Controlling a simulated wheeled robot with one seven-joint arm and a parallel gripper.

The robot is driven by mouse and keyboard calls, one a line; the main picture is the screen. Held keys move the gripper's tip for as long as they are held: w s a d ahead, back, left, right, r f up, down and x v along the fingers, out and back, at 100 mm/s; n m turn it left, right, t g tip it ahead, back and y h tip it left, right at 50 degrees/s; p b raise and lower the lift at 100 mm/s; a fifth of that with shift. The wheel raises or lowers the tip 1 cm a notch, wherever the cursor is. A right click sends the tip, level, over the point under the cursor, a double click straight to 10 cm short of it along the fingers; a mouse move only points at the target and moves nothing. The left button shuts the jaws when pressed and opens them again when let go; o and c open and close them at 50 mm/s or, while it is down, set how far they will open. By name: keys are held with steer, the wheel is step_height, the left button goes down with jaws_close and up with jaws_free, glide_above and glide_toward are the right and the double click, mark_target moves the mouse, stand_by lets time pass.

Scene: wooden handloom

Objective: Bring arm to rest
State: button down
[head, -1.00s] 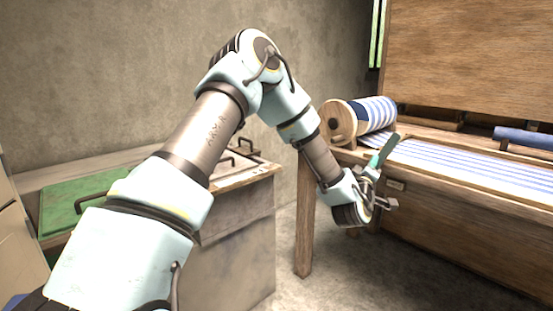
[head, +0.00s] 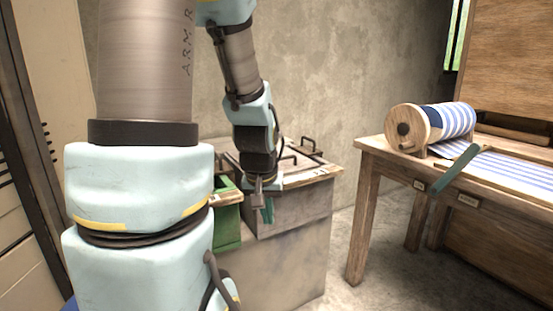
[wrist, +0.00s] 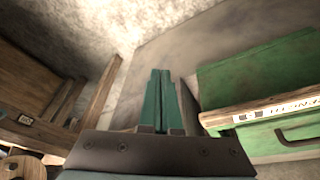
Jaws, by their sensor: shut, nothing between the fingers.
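My gripper (head: 265,212) hangs pointing down in front of the grey cabinet, beside a green box. Its green fingers are together with nothing between them. In the wrist view the shut gripper (wrist: 160,78) shows above the dark palm plate, over grey surfaces. My arm rises on the left of the head view and bends down to the gripper; its upper bend is cut off by the top of the picture. The gripper is well left of the wooden loom (head: 365,215) and apart from it.
A wood roller with blue-striped cloth (head: 403,128) sits on the loom. A green lever (head: 455,170) slants at its front edge between small labels. The grey cabinet (head: 290,255) and green box (head: 229,228) stand close to my gripper. Floor shows between cabinet and loom.

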steer(key=s+a+g, duration=0.2)
steer(key=s+a, duration=0.3)
steer(key=s, duration=0.1)
step_height(320, 180, up, 16)
steer(key=p, duration=1.5)
steer(key=shift+d+r+y+p, duration=0.15)
steer(key=shift+y+p, duration=0.15)
steer(key=shift+p, duration=0.05)
steer(key=c, duration=1.5)
jaws_free()
steer(key=shift+w, duration=0.1)
